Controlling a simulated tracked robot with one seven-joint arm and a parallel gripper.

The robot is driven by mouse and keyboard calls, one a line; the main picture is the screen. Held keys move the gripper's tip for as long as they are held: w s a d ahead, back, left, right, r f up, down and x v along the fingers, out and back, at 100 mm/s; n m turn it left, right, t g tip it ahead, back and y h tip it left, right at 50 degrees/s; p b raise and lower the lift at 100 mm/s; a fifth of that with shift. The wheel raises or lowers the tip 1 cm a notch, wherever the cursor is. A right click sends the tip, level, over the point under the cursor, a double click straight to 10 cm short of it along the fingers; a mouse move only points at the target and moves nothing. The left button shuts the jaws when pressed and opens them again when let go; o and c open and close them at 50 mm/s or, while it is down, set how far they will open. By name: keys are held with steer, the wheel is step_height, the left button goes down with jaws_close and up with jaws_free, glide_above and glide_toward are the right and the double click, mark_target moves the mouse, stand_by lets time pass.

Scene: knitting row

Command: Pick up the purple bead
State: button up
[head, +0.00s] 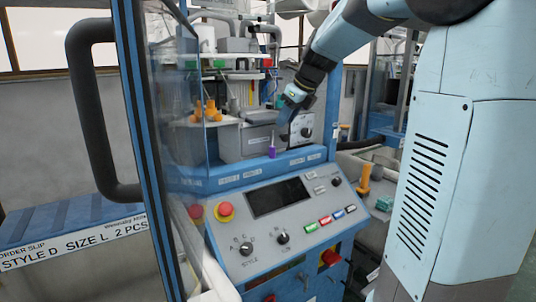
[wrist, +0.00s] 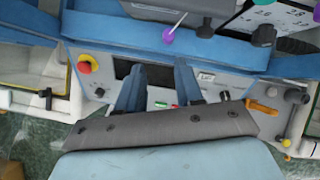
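The purple bead (head: 271,153) is small and sits at the blue ledge above the control panel, with a thin pin rising from it. In the wrist view the purple bead (wrist: 169,36) shows beyond my fingertips, with the pin slanting up to the right. My gripper (head: 286,117) is above and slightly right of the bead in the head view. In the wrist view my gripper (wrist: 160,66) has its two blue fingers apart, with only the panel visible between them. The bead is not between the fingers.
A grey box with a dial (head: 306,131) stands close behind the bead. The control panel (head: 277,197) slopes below it, with knobs and buttons. A glass door with a blue frame and black handle (head: 88,110) stands at left. Orange pieces (head: 205,110) are on a shelf behind the glass.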

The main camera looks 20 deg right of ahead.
steer(key=w+m, duration=0.2)
glide_toward(273, 147)
steer(key=x, duration=0.3)
steer(key=w+x, duration=0.1)
steer(key=x, duration=0.1)
steer(key=shift+w+a, duration=0.1)
steer(key=shift+a, duration=0.15)
steer(key=x, duration=0.4)
steer(key=shift+s+d+f, duration=0.25)
steer(key=shift+d+f, duration=0.05)
steer(key=shift+w+a+f, duration=0.15)
steer(key=shift+w+f, duration=0.15)
steer(key=shift+f, duration=0.2)
jaws_close()
